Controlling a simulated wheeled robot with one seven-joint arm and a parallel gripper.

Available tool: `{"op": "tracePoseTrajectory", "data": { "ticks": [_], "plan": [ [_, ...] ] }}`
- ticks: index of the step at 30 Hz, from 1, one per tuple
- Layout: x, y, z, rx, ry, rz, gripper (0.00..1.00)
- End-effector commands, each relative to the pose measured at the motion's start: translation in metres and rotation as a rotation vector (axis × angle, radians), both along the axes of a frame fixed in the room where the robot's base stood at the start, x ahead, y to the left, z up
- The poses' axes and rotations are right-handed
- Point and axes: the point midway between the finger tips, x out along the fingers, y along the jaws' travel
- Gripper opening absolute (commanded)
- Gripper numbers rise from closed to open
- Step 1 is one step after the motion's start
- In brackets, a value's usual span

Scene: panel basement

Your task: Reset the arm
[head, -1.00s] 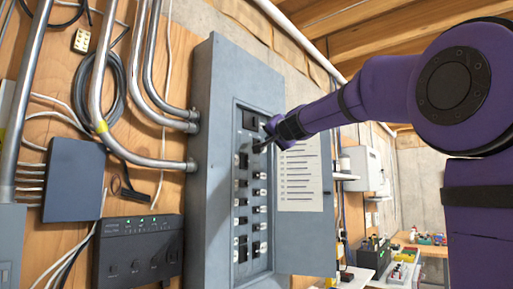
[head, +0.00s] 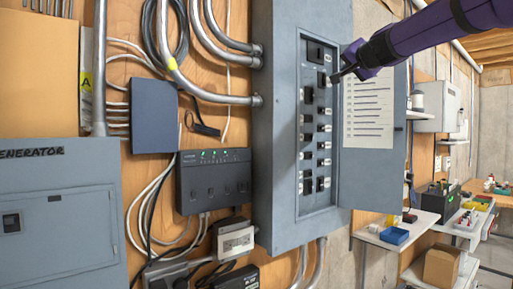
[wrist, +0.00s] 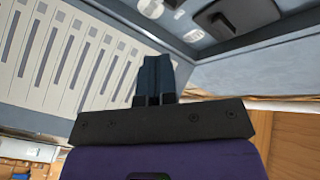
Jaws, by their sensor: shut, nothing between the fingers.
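My purple arm reaches in from the upper right of the head view. My gripper (head: 339,76) is shut and empty. It appears in front of the upper part of the open grey breaker panel (head: 283,130), near the upper black breaker switches (head: 322,80). I cannot tell whether its tip touches a switch. In the wrist view the closed dark fingers (wrist: 154,75) point toward the panel's inside, with the printed label sheet (wrist: 60,45) on the left and part of the breaker face at the top.
The panel door with its label sheet (head: 368,112) stands open to the right, close under my arm. Metal conduits (head: 215,98) and a grey box marked GENERATOR (head: 60,215) are on the left. A shelf with a blue tray (head: 394,236) and a cardboard box (head: 441,266) are lower right.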

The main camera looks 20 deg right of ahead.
Motion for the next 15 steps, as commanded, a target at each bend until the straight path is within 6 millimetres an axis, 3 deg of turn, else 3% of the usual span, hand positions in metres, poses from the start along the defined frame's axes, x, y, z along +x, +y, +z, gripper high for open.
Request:
{"op": "tracePoseTrajectory", "data": {
  "ticks": [4,8,15],
  "plan": [
    [-0.005,0.009,-0.007,-0.011,0.022,0.021,0.00],
    [-0.025,0.042,-0.040,-0.060,0.116,0.105,0.00],
    [-0.101,0.121,-0.149,-0.217,0.418,0.323,0.00]
  ]
}}
